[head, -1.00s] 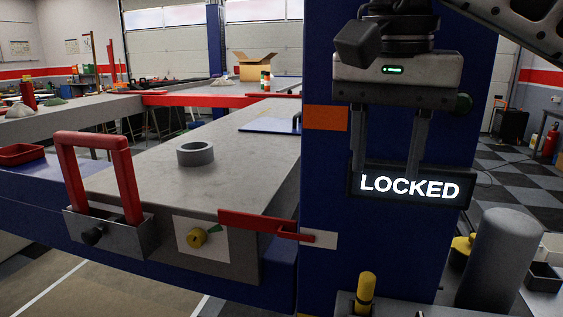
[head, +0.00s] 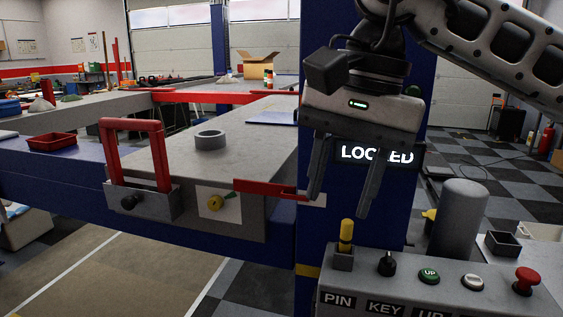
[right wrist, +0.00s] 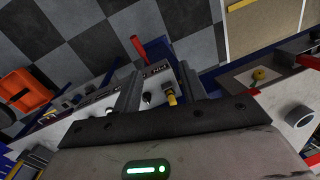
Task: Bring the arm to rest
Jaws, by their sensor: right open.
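My right gripper (head: 339,205) hangs in front of the blue column (head: 306,160), fingers down, apart and empty. It is tilted and covers part of the lit LOCKED sign (head: 376,154). In the right wrist view its two fingers (right wrist: 158,92) are spread above the control panel, with nothing between them. The arm comes in from the upper right. My left gripper is not in view.
Below is a control panel (head: 400,290) with a yellow-topped pin (head: 346,237), key switch (head: 387,263), green UP button (head: 429,276) and red button (head: 525,281). A grey cylinder (head: 459,220) stands behind. At left are a red handle (head: 134,152), red lever (head: 270,189) and grey ring (head: 210,140).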

